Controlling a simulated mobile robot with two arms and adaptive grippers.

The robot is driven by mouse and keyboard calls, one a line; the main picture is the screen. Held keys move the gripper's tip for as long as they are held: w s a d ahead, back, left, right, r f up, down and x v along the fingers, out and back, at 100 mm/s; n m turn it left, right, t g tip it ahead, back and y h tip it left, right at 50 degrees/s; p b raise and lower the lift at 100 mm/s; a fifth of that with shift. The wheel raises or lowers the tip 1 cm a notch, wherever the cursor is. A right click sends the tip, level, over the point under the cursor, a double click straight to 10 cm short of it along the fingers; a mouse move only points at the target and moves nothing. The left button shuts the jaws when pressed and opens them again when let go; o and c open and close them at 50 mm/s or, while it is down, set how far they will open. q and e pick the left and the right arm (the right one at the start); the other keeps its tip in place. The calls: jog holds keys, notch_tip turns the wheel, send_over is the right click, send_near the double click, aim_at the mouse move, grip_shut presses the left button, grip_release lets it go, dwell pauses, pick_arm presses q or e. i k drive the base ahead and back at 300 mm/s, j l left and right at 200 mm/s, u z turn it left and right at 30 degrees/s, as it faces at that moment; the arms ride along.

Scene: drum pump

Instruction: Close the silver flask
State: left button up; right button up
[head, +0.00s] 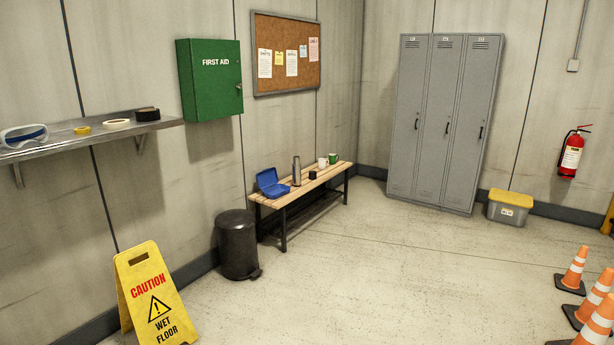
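The silver flask (297,171) stands upright on a slatted wooden bench (263,197) against the left wall, near the room's corner. It is small and far off, and I cannot tell how its top stands. A small black object (313,175) sits on the bench just right of the flask; it may be a cup or the flask's lid, but it is too small to tell. Neither of my grippers shows in the head view.
An open blue box (272,184), a white mug (322,162) and a green mug (333,158) share the bench. A black bin (238,248) and a yellow wet-floor sign (150,295) stand at left. Traffic cones (574,270) stand at right. The middle floor is clear.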

aim_at(297, 167)
jog(key=i+l+z, duration=0.25)
jog(key=i, duration=0.95)
jog(key=i+l+z, duration=0.1)
jog(key=i+z, duration=0.2)
jog(key=i, duration=2.85)
jog(key=i+u, duration=0.15)
jog(key=i, duration=0.45)
jog(key=i+l+u, duration=0.2)
jog(key=i, duration=0.35)
jog(key=i+l+u, duration=0.15)
jog(key=i, duration=0.45)
jog(key=i+l+u, duration=0.2)
jog(key=u, duration=0.3)
jog(key=i+l+u, duration=0.65)
jog(key=u, duration=0.3)
jog(key=i+l+u, duration=0.15)
jog(key=l+u, duration=0.7)
jog(key=l, duration=0.55)
jog(key=i, duration=0.05)
